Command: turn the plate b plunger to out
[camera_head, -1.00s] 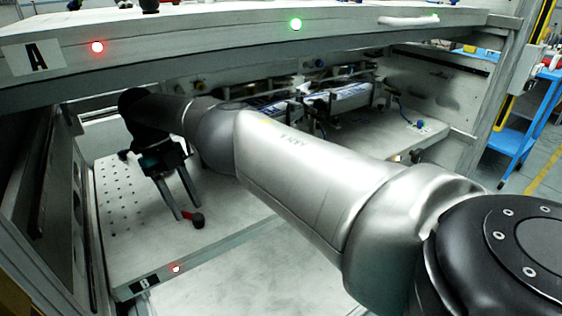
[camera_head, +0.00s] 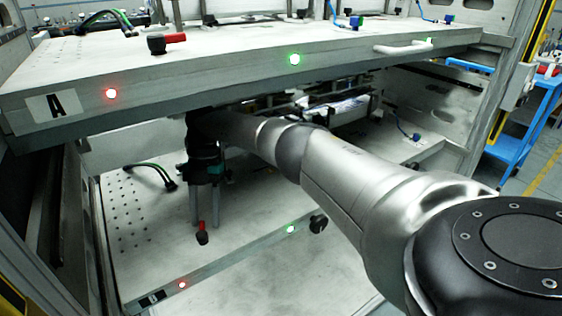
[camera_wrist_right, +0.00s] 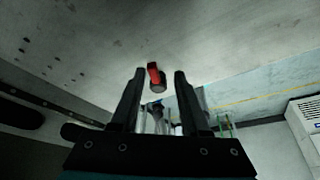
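Plate B (camera_head: 250,236) is the lower perforated plate, with a B label (camera_head: 152,298) at its front left corner. Its plunger (camera_head: 203,238) has a black knob and a short red handle, and stands near the front edge. It also shows in the right wrist view (camera_wrist_right: 158,80), with the red part toward the top. My right gripper (camera_head: 205,217) reaches under the upper plate, fingers pointing down at the plunger. In the wrist view my right gripper (camera_wrist_right: 160,74) is open, and the plunger appears between the fingertips; contact cannot be told. My left gripper is not in view.
Plate A (camera_head: 230,75) lies close above my right arm, with its own red-handled plunger (camera_head: 165,43). Plate B's front edge has a red light (camera_head: 182,284) and a green light (camera_head: 290,229).

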